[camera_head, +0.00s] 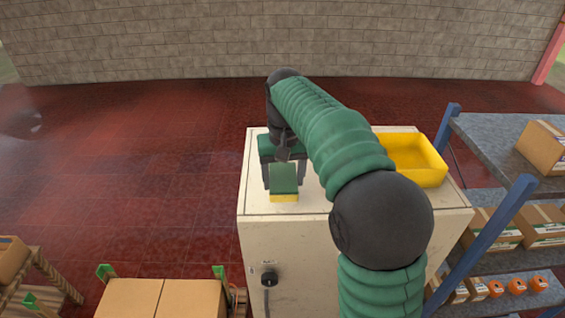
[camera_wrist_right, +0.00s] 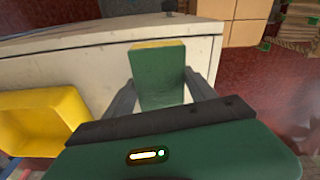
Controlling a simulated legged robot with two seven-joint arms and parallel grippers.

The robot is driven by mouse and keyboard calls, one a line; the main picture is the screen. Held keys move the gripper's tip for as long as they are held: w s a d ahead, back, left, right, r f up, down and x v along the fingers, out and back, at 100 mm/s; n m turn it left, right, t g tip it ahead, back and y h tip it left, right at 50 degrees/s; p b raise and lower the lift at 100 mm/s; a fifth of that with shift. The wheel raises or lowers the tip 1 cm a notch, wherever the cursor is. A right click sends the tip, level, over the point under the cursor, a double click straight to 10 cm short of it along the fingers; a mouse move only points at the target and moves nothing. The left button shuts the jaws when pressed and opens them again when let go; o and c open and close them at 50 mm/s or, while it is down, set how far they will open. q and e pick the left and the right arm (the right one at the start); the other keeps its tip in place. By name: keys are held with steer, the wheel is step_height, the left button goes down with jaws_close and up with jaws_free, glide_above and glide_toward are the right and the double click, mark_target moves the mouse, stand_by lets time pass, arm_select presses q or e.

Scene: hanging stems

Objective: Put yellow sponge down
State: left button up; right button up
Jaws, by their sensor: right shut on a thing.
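The yellow sponge (camera_head: 284,196) has a green top layer and a yellow lower layer. My right gripper (camera_head: 284,184) is shut on it, one finger at each side, over the front part of the pale cabinet top (camera_head: 318,197). The sponge also shows between the fingers in the right wrist view (camera_wrist_right: 160,78), with its green face toward the camera and a yellow edge at the far end. I cannot tell whether its underside touches the cabinet top. My left gripper is not in view.
A yellow open tray (camera_head: 415,158) stands at the right on the cabinet top, apart from the sponge. Blue-posted shelves (camera_head: 490,240) with boxes stand at the right. Cardboard boxes (camera_head: 163,298) sit low at the front left. The cabinet top's front edge is close to the sponge.

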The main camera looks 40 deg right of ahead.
mark_target(283, 168)
steer(key=w+d+p, duration=0.1)
steer(key=w+d, duration=0.1)
steer(key=w+d+p, duration=0.3)
steer(key=w+d, duration=0.1)
steer(key=shift+w+d+f, duration=0.2)
steer(key=shift+w+f, duration=0.05)
steer(key=shift+f, duration=0.05)
steer(key=f, duration=0.1)
steer(key=f+p, duration=0.1)
steer(key=f, duration=0.1)
steer(key=shift+s+a+p, duration=0.15)
steer(key=shift+a+p, duration=0.05)
steer(key=shift+p, duration=0.1)
steer(key=shift+a+f, duration=0.1)
steer(key=shift+f, duration=0.25)
steer(key=shift+f, duration=0.15)
steer(key=o, duration=1.2)
steer(key=shift+c, duration=0.2)
steer(key=o, duration=0.3)
